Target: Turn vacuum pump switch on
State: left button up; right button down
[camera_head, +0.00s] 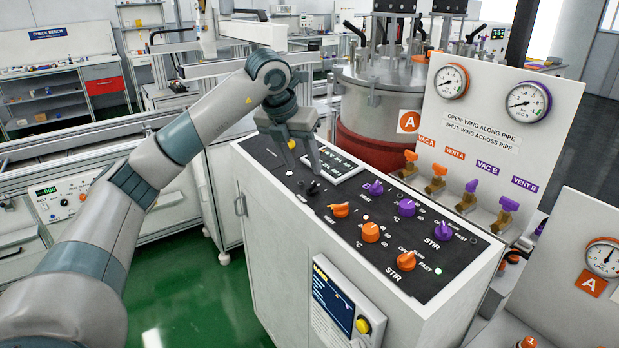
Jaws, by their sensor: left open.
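A small black switch (313,188) sits on the black top panel (372,262) of the white control cabinet, near its left end. Its label cannot be read, so I cannot tell for sure that it is the vacuum pump switch, nor how it is set. My left gripper (305,171) points down just above and behind this switch, with its fingers apart and nothing seen between them. I cannot tell whether a fingertip touches the panel. My right gripper is not in view.
A small display (336,165) lies close to the right of my left gripper. Orange knobs, such as the heat knob (340,210), and purple knobs (407,208) stand on the panel. Behind are a gauge board (478,145) with valves and a steel vessel (380,95).

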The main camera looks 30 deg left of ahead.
aim_at(311, 185)
pick_arm(q)
jog(key=p+x, duration=0.1)
jog(key=x, duration=0.5)
jog(key=shift+w+f+p, duration=0.15)
jog(key=shift+f+p, duration=0.15)
jog(key=shift+p, duration=0.05)
jog(key=shift+w+f, duration=0.2)
jog(key=shift+f, duration=0.3)
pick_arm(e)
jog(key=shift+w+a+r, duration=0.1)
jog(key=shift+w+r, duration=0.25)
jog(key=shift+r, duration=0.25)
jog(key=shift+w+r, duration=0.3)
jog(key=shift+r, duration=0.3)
pick_arm(q)
jog(key=shift+c, duration=0.4)
jog(key=c, duration=1)
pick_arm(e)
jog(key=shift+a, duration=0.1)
